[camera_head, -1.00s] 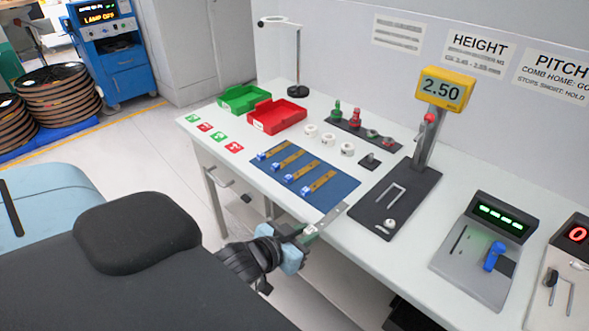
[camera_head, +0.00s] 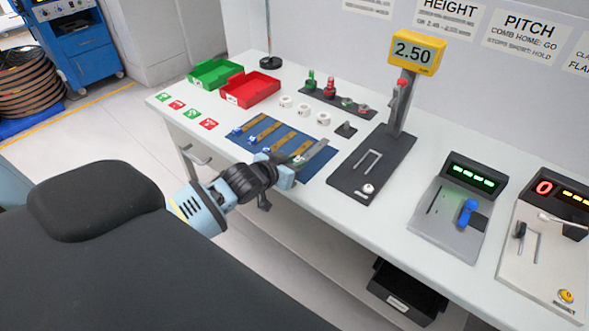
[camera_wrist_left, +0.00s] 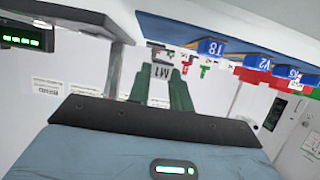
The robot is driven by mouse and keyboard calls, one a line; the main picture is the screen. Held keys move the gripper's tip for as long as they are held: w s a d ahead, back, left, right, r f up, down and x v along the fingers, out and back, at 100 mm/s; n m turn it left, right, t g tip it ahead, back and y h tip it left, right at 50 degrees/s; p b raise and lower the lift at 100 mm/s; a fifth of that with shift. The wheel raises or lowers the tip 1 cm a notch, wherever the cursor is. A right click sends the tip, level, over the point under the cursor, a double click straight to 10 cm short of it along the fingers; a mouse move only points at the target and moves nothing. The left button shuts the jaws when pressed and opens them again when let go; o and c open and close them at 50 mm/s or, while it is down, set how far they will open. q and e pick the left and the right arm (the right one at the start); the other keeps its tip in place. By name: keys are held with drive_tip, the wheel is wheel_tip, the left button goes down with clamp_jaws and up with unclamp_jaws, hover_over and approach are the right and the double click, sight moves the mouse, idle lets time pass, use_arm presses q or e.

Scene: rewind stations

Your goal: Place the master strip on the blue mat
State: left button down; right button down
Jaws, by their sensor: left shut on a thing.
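The blue mat (camera_head: 318,171) lies on the bench near its front edge, with several brown strips with blue ends (camera_head: 265,133) on it; it also shows at the top of the left wrist view (camera_wrist_left: 170,31). My left gripper (camera_head: 288,168) is at the mat's front right edge, shut on the grey master strip (camera_head: 305,149). The strip points toward the back of the bench and appears over the mat's right part; I cannot tell whether it touches. In the left wrist view an end marked M1 (camera_wrist_left: 160,72) shows between the green fingertips (camera_wrist_left: 162,90). My right gripper is not in view.
A dark height-gauge stand (camera_head: 370,165) is right of the mat, with a grey station (camera_head: 450,220) farther right. White rolls (camera_head: 304,110) stand behind the mat. Green (camera_head: 215,75) and red (camera_head: 250,90) trays are at the back left.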

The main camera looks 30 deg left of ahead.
use_arm(q)
drive_tip(key=shift+w+a, duration=0.15)
drive_tip(key=shift+w, duration=0.05)
drive_tip(key=f, duration=0.3)
drive_tip(key=shift+w, duration=0.2)
drive_tip(key=shift+f, duration=0.2)
drive_tip(key=shift+f, duration=0.1)
drive_tip(key=shift+f, duration=0.15)
drive_tip(key=c, duration=1.3)
unclamp_jaws()
drive_tip(key=shift+o, duration=0.2)
